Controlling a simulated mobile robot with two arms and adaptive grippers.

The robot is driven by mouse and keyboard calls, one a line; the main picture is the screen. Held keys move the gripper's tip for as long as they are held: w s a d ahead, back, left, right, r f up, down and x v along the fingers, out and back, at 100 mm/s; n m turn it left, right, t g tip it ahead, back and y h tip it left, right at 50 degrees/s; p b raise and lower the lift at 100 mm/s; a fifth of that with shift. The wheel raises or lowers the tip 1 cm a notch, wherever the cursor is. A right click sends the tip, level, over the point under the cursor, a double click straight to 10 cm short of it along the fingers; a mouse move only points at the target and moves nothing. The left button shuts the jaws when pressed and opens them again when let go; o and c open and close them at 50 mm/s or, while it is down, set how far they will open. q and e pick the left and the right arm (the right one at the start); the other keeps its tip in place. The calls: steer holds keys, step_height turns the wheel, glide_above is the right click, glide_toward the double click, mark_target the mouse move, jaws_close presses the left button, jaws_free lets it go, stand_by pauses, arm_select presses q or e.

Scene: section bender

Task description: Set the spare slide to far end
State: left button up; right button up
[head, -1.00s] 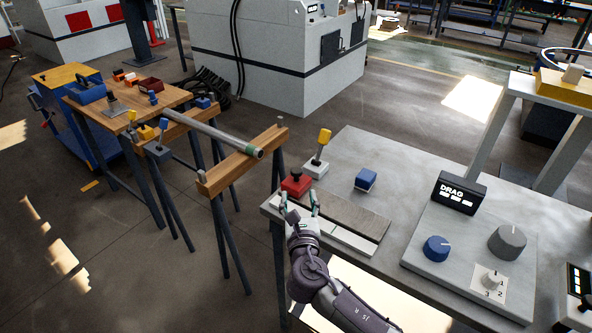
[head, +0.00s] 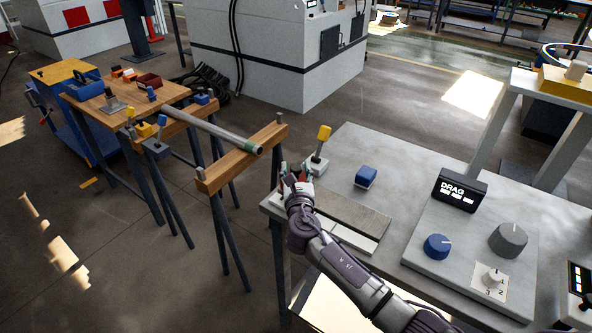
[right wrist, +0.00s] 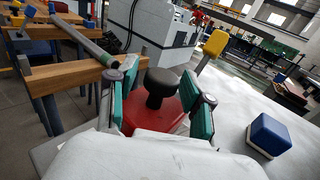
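A red block (right wrist: 142,122) with a black knob (right wrist: 161,84) sits on the left end of the grey bench (head: 335,150). In the head view my right gripper (head: 298,180) hides most of it. In the right wrist view the teal fingertips of my right gripper (right wrist: 162,108) stand on either side of the knob, with gaps visible. The gripper is open. No label marks which part is the spare slide, and I cannot tell whether the red block is it. My left gripper is in neither view.
A yellow-topped lever (head: 320,147) stands just behind the red block. A blue block (head: 366,177) sits to the right, with the control panel (head: 410,262) beyond it. A pipe (head: 215,133) rests on wooden supports to the left. The bench behind the blue block is clear.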

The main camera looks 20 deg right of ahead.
steer(key=c, duration=0.8)
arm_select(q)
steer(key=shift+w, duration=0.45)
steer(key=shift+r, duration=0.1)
